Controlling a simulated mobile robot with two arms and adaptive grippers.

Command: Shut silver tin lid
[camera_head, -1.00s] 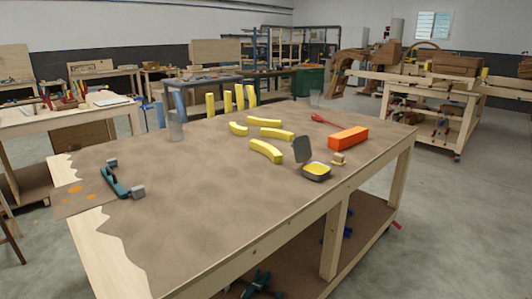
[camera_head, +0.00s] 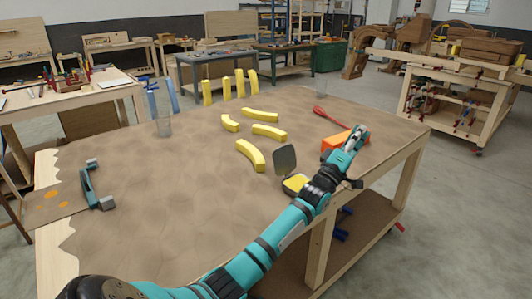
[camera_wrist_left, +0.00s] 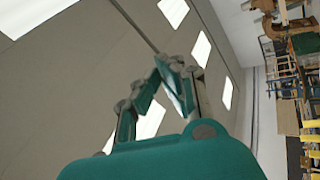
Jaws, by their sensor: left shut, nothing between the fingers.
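The silver tin (camera_head: 294,185) stands near the table's front right edge with yellow inside. Its grey lid (camera_head: 285,160) stands up, open, at the tin's back left side. My left arm reaches in from the bottom and hides the tin's right part. My left gripper (camera_head: 357,134) is beyond and to the right of the tin, raised and pointing up, in front of the orange block. It is shut and empty. In the left wrist view its fingers (camera_wrist_left: 165,75) show against the ceiling, with no tin in sight. My right gripper is not in view.
The orange block (camera_head: 334,142) is partly hidden behind my gripper.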

